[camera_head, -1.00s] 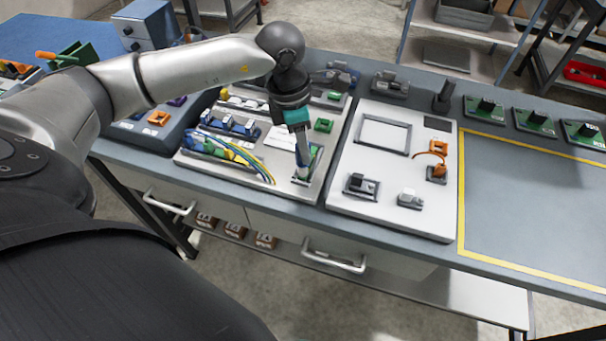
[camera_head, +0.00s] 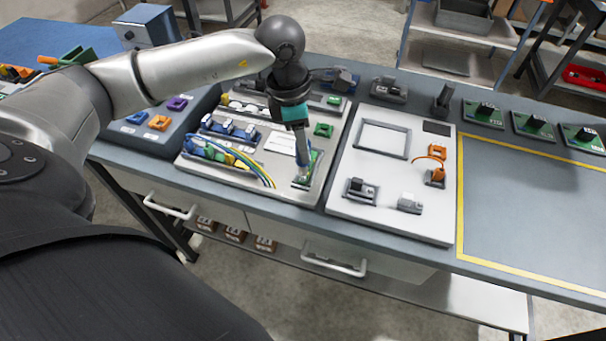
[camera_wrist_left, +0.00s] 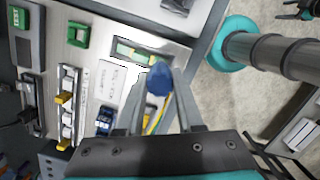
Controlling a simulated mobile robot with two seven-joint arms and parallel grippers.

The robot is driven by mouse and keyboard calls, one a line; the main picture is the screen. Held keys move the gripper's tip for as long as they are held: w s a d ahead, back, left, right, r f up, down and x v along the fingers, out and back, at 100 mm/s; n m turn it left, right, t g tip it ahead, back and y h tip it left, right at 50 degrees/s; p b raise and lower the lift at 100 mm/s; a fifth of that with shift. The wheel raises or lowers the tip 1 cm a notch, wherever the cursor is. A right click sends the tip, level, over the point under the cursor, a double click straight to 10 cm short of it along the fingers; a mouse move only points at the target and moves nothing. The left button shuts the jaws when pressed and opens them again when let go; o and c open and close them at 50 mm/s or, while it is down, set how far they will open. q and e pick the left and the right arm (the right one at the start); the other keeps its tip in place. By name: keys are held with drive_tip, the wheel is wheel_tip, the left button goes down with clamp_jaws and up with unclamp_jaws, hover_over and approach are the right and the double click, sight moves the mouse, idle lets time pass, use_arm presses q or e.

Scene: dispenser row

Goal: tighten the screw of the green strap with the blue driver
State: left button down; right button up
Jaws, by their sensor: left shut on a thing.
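My left gripper (camera_head: 303,158) points down over the front right of the white panel. It is shut on the blue driver (camera_wrist_left: 159,78), whose rounded blue end shows between the fingers in the left wrist view; a bit of blue shows between them in the head view. The driver's lower end is hidden. Just below the fingertips lies a green part in a slot (camera_head: 312,170), also seen in the left wrist view (camera_wrist_left: 127,50). A separate green block (camera_head: 323,130) sits behind it. I cannot tell which is the green strap. The screw is not discernible.
Yellow, green and blue cables (camera_head: 245,166) run left of the gripper. A second panel (camera_head: 345,200) with a square frame (camera_head: 384,138) and an orange part (camera_head: 437,151) stands to the right. A yellow-bordered area (camera_head: 530,220) further right is clear.

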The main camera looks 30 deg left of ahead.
use_arm(q)
drive_tip(key=n, duration=0.6)
drive_tip(key=shift+n+t+y, duration=0.4)
drive_tip(key=n+y, duration=0.1)
drive_tip(key=n, duration=0.5)
drive_tip(key=shift+f+p, duration=0.1)
drive_tip(key=shift+p, duration=0.2)
drive_tip(key=n, duration=0.4)
drive_tip(key=shift+n+y+p, duration=0.3)
drive_tip(key=shift+p, duration=0.1)
drive_tip(key=n+p, duration=0.1)
drive_tip(key=n, duration=0.2)
drive_tip(key=shift+n+g, duration=0.3)
drive_tip(key=shift+g, duration=0.1)
drive_tip(key=n, duration=0.2)
drive_tip(key=shift+n+y+p, duration=0.3)
drive_tip(key=shift+n+p, duration=0.05)
drive_tip(key=shift+n, duration=0.05)
